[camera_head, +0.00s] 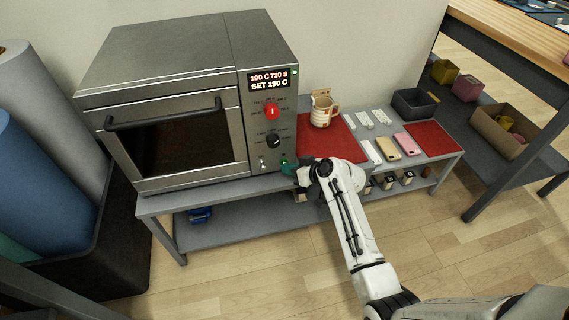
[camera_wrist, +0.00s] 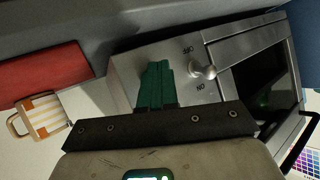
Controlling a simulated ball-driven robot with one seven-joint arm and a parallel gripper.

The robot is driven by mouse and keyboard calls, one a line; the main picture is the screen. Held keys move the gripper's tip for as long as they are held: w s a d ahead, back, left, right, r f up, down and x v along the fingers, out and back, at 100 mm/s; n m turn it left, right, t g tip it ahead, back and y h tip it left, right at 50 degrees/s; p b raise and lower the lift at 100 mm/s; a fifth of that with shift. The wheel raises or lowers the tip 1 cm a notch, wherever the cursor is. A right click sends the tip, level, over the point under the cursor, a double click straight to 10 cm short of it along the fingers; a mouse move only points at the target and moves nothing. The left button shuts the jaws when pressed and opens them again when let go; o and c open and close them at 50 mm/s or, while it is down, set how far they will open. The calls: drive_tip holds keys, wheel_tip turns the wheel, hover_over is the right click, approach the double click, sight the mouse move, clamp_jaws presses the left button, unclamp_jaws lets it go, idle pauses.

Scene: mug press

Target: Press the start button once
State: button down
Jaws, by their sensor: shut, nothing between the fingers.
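The oven-like press (camera_head: 170,100) stands on the grey bench, its door closed. Its display (camera_head: 269,80) reads "190 C 720 S" and "SET 190 C". A small green spot (camera_head: 284,161) low on the control panel looks like the start button, partly covered by my gripper. My gripper (camera_head: 288,169) is at the panel's lower right corner, its green fingers shut and empty. In the wrist view the green fingers (camera_wrist: 156,86) point at the panel and hide the button. I cannot tell whether they touch it. A metal toggle switch (camera_wrist: 203,72) is beside them.
A red knob (camera_head: 271,112) and a black knob (camera_head: 273,141) sit above on the panel.

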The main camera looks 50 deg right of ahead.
idle(0.6)
drive_tip(key=shift+s+a+p, duration=0.4)
drive_tip(key=shift+s+a, duration=0.05)
drive_tip(key=shift+s, duration=0.2)
drive_tip(key=s+a, duration=0.1)
drive_tip(key=s+a+p, duration=0.1)
drive_tip(key=s+p, duration=0.1)
drive_tip(key=s, duration=0.1)
drive_tip(key=shift+s+a, duration=0.1)
drive_tip(key=shift+a, duration=0.3)
idle(0.7)
